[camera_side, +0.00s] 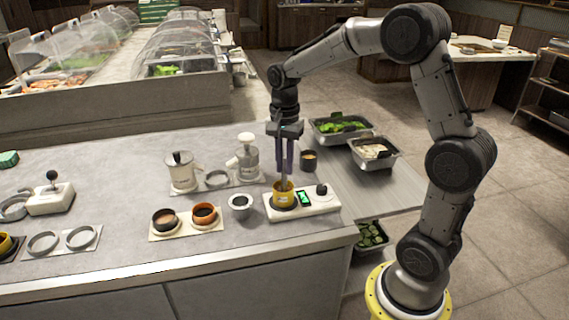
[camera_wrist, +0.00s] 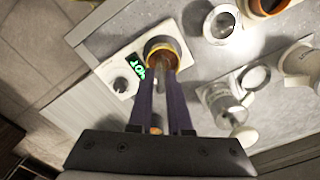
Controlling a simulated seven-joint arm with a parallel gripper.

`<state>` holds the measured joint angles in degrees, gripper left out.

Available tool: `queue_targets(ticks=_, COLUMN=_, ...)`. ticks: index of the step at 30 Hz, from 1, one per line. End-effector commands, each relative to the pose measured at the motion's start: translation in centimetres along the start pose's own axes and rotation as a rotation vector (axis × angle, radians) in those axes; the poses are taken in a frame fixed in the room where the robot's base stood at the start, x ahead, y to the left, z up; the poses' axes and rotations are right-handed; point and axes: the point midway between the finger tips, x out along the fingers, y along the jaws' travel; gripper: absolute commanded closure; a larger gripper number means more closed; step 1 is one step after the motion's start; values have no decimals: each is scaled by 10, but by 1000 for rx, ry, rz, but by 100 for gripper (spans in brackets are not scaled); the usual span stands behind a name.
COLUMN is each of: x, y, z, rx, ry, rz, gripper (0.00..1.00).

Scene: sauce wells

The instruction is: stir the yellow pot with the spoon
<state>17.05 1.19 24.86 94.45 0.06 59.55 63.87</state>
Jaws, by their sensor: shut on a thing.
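The yellow pot (camera_side: 284,197) stands on a white hot plate (camera_side: 317,208) with a lit green display. It also shows in the wrist view (camera_wrist: 164,42), with its brown inside visible. My gripper (camera_side: 284,172) points straight down above the pot, its two purple fingers close together. It is shut on the spoon (camera_wrist: 171,60), a thin grey piece that reaches down into the pot's mouth. The fingers hide most of the spoon. Its lower end is inside the pot and I cannot tell how deep.
A small grey cup (camera_side: 240,203) sits just left of the hot plate. Two sauce pots (camera_side: 205,214) stand on a beige tray further left. White dispensers (camera_side: 243,158) are behind. A dark cup (camera_side: 309,160) and food trays (camera_side: 374,152) are at the back right.

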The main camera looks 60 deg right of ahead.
Motion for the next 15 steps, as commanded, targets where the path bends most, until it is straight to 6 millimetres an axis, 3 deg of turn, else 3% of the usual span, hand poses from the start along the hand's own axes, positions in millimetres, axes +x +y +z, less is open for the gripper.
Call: queue_targets(ticks=15, x=-36, y=-1, z=0, rx=0, ry=2, rz=-3, gripper=100)
